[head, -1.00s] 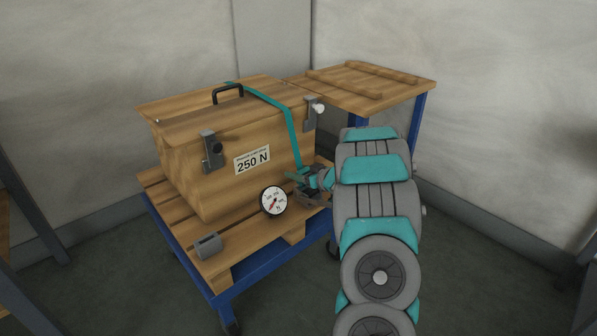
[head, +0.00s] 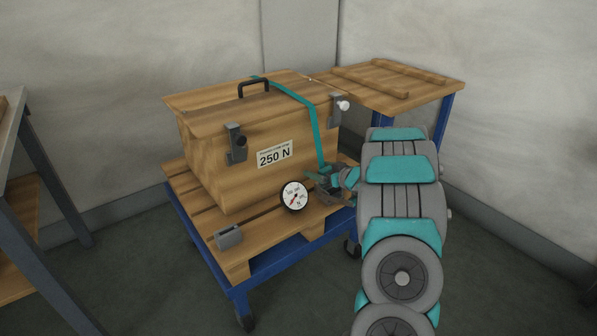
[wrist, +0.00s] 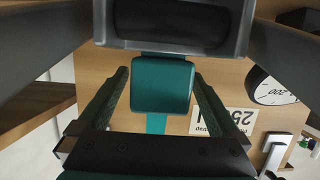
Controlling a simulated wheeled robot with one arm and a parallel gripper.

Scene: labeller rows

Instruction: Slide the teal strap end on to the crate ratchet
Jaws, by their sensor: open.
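The teal strap (head: 314,124) runs over the lid of the wooden crate (head: 222,172) and hangs down its front at the right. In the wrist view the strap's broad teal end (wrist: 162,90) lies between my fingers, with narrow gaps at the sides. My gripper (wrist: 160,82) is open around it. In the head view my gripper (head: 324,176) is low at the crate's front right, and its fingers are small there. A grey bracket with a dark roller (wrist: 172,22), seemingly the ratchet, is just above the strap end in the wrist picture; my gripper hides it in the head view.
A round dial gauge (head: 295,195) stands left of my gripper. The crate, with a 250 N label (head: 274,154) and latches (head: 235,143), rests on a pallet on a blue cart (head: 290,255). A small grey block (head: 229,237) lies at the pallet's front corner. A side table (head: 385,80) stands behind.

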